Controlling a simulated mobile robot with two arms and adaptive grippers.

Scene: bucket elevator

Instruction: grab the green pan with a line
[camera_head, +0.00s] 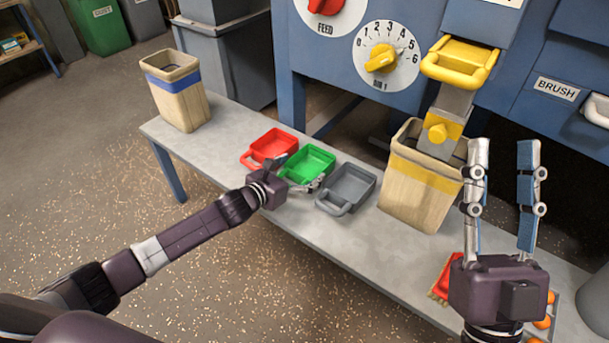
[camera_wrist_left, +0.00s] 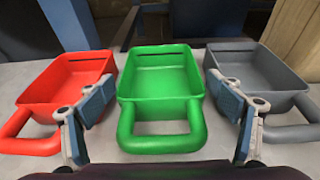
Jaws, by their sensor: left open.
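The green pan (camera_head: 308,163) lies on the grey bench between a red pan (camera_head: 270,147) and a grey pan (camera_head: 346,187). In the left wrist view the green pan (camera_wrist_left: 160,88) is centred, its loop handle toward me and a thin dark line on its back wall. My right gripper (camera_head: 503,145) is open and empty, pointing up at the right.
A wooden bin with a yellow band (camera_head: 422,180) stands right of the pans under a yellow-handled chute. A blue-banded bin (camera_head: 176,90) stands at the bench's left end. A red-topped brush (camera_head: 446,277) and orange balls lie near my right gripper.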

